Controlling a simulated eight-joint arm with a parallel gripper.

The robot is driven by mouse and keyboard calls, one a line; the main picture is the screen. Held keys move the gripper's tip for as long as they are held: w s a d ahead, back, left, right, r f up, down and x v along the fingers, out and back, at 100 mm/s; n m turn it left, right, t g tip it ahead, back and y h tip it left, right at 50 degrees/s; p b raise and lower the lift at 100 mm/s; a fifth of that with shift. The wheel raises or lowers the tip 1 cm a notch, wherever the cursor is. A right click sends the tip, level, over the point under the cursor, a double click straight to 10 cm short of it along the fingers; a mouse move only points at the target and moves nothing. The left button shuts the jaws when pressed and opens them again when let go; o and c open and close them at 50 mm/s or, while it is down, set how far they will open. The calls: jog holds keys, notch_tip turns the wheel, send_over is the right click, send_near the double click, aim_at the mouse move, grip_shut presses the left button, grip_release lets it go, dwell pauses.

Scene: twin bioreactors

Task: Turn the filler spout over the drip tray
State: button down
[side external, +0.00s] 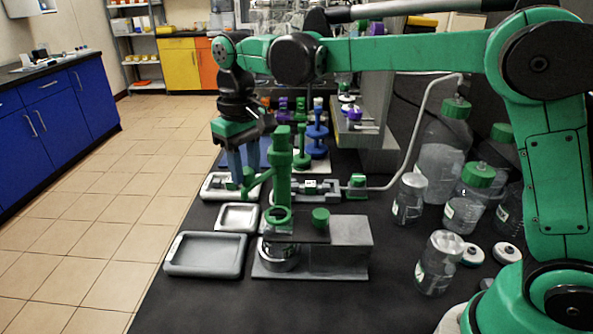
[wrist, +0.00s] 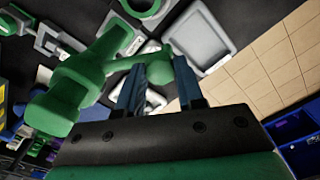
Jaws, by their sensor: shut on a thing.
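The green filler spout (side external: 281,170) stands upright on the bench, with a side arm reaching left to a handle. Its thick green body also shows in the wrist view (wrist: 62,100). My gripper (side external: 240,180) points down, its blue fingers shut on the spout's rounded green handle end. In the wrist view that end lies between the fingertips (wrist: 158,75). A pale shallow tray (side external: 209,193) lies below my fingers, partly hidden by them. A smaller tray (side external: 222,217) and a larger grey tray (side external: 204,272) lie nearer the camera. I cannot tell which is the drip tray.
A grey metal stand (side external: 350,245) with a green ring and cap stands in front of the spout. A clamp-like fixture (side external: 318,189) lies to its right. Bottles with green or white lids (side external: 440,150) crowd the right. The bench's left edge is close to the trays.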

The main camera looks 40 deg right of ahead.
jog(key=w+d+m, duration=0.2)
jog(key=w+m, duration=0.5)
jog(key=m, duration=0.3)
jog(key=shift+d+m, duration=0.15)
jog(key=shift+m, duration=0.15)
dwell(0.5)
jog(key=c, duration=0.5)
grip_release()
jog(key=shift+c, duration=0.2)
